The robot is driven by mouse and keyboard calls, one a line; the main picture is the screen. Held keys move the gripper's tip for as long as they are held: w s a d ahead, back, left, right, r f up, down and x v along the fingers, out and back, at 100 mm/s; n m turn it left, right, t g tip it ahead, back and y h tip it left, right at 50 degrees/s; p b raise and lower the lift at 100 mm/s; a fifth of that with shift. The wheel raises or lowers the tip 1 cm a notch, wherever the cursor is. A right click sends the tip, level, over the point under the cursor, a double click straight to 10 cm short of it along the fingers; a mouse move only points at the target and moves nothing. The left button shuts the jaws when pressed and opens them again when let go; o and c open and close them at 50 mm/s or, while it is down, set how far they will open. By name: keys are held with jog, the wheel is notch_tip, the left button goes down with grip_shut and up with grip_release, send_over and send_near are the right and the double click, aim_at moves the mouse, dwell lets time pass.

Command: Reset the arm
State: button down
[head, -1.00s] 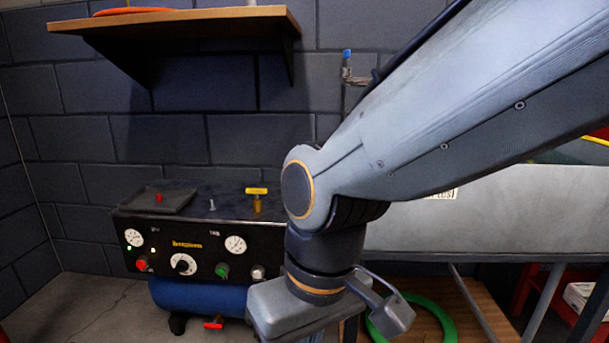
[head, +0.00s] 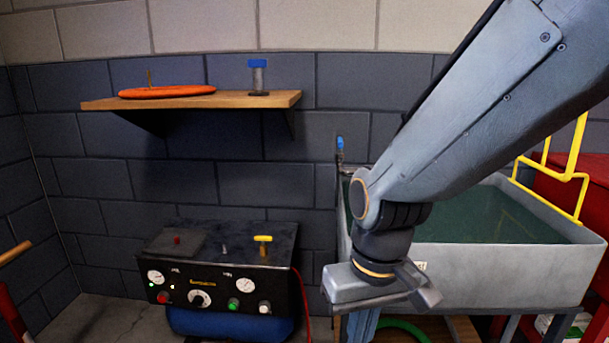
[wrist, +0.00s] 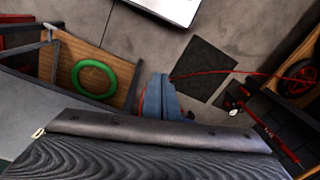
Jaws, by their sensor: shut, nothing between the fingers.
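My arm comes in from the upper right of the head view and bends down at a rounded joint. My gripper (head: 382,288) is at its lower end, in front of the grey tub's left end. It is shut and holds nothing. The fingertips are not clear in the head view. In the wrist view a dark ridged surface fills the bottom edge, and the camera looks down over the floor.
A black control panel (head: 215,290) stands left of my gripper. The tub (head: 500,270) has a yellow rack (head: 552,175). A green ring (wrist: 94,77) lies low down.

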jog(key=s+d+r+m+p, duration=0.2)
jog(key=d+r+m+p, duration=0.1)
jog(key=d+r+p, duration=0.8)
notch_tip(320, 180, up, 2)
jog(key=p, duration=0.5)
jog(key=shift+s+r+h, duration=0.2)
jog(key=shift+h, duration=0.2)
jog(key=c, duration=2.5)
grip_release()
